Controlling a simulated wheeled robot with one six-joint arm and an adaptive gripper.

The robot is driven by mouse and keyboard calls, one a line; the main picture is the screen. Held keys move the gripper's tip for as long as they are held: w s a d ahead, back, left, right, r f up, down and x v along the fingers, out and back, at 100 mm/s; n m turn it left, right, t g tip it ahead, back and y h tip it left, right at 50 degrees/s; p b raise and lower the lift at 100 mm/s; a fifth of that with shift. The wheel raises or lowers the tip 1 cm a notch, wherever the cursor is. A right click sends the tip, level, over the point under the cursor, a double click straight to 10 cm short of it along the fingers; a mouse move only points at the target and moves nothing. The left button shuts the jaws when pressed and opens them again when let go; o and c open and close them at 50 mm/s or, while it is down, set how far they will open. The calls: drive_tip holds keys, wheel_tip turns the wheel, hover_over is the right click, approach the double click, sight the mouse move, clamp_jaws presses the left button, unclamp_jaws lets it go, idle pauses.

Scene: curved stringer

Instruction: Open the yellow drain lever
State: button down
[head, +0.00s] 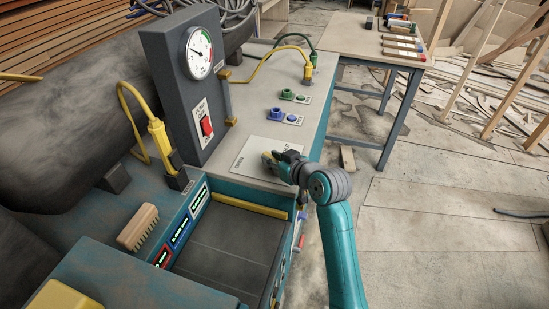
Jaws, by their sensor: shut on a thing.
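My gripper (273,158) is above or at a white marked plate (253,150) on the bench. It is shut on a small yellow thing, mostly hidden by the fingers. I cannot tell whether this thing touches the plate. No yellow drain lever can be made out for sure.
A grey box with a gauge (199,53) and red switch (207,126) stands left of my gripper. A yellow plug with cable (159,135), a brush (138,227) and an open recess (225,240) lie nearer. Blue and green fittings (287,117) sit behind.

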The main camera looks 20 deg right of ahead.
drive_tip(key=n+y, duration=0.1)
drive_tip(key=n+g+y, duration=0.2)
drive_tip(key=shift+s+a+n+y, duration=0.1)
drive_tip(key=shift+a+n+y, duration=0.2)
drive_tip(key=shift+y, duration=0.1)
drive_tip(key=shift+s+a+n+g+y, duration=0.15)
drive_tip(key=shift+s+n+g+y, duration=0.05)
drive_tip(key=shift+n+g+y, duration=0.6)
drive_tip(key=shift+s+a+n+g+y, duration=0.15)
drive_tip(key=shift+n+g+y, duration=0.45)
drive_tip(key=shift+n+g, duration=0.3)
drive_tip(key=shift+f, duration=0.1)
drive_tip(key=c, duration=1)
unclamp_jaws()
drive_tip(key=shift+o, duration=0.2)
drive_tip(key=v, duration=1.2)
drive_tip(key=shift+f, duration=0.1)
